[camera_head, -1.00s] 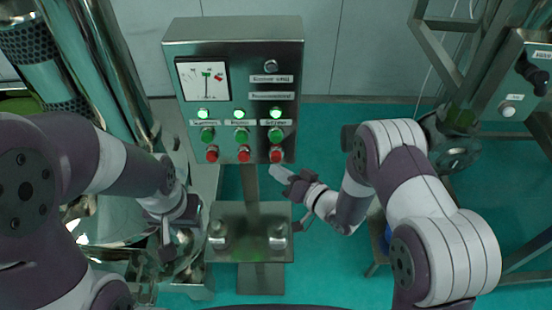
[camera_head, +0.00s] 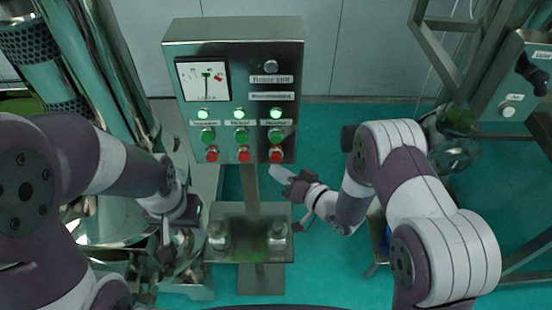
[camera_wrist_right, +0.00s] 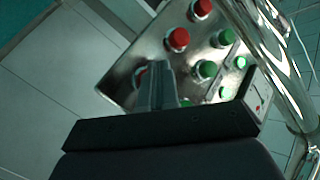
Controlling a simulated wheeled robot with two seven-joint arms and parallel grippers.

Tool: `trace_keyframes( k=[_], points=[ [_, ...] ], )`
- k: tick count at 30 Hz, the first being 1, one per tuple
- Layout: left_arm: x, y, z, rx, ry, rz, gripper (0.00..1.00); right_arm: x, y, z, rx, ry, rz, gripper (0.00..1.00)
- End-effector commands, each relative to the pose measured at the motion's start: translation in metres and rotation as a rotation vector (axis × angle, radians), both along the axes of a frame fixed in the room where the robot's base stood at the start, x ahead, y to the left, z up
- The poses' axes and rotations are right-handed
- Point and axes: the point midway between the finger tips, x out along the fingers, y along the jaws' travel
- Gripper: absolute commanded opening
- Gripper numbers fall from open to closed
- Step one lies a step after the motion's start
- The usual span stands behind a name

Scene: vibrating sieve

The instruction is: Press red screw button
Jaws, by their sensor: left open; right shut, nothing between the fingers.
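The control box (camera_head: 237,60) has three red buttons in a bottom row: left (camera_head: 212,155), middle (camera_head: 244,156) and right (camera_head: 276,156). The labels are too blurred to tell which is the screw button. My right gripper (camera_head: 276,173) is shut and empty, its tip just below the right red button. In the right wrist view, its fingers (camera_wrist_right: 157,80) partly cover one red button (camera_wrist_right: 140,74); contact cannot be told. The other two red buttons (camera_wrist_right: 178,39) show clear beside it. My left gripper (camera_head: 168,247) is open, low at the left, away from the box.
Green buttons (camera_head: 240,135) and lit green lamps (camera_head: 239,114) sit above the red buttons. A small metal shelf (camera_head: 250,210) with two knobs stands below the box. Shiny machinery (camera_head: 120,60) is at left. A metal frame (camera_head: 437,50) stands at right.

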Motion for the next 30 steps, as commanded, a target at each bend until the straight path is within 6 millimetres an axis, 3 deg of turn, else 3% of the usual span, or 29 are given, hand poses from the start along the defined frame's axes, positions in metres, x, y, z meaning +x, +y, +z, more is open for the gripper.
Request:
trace_keyframes(
  k=[30],
  points=[
    [0.0000,0.0000,-0.0028,0.000,0.000,0.000,0.43,0.0085,-0.0001,0.0001,0.000,0.000,0.000,0.00]
  ],
)
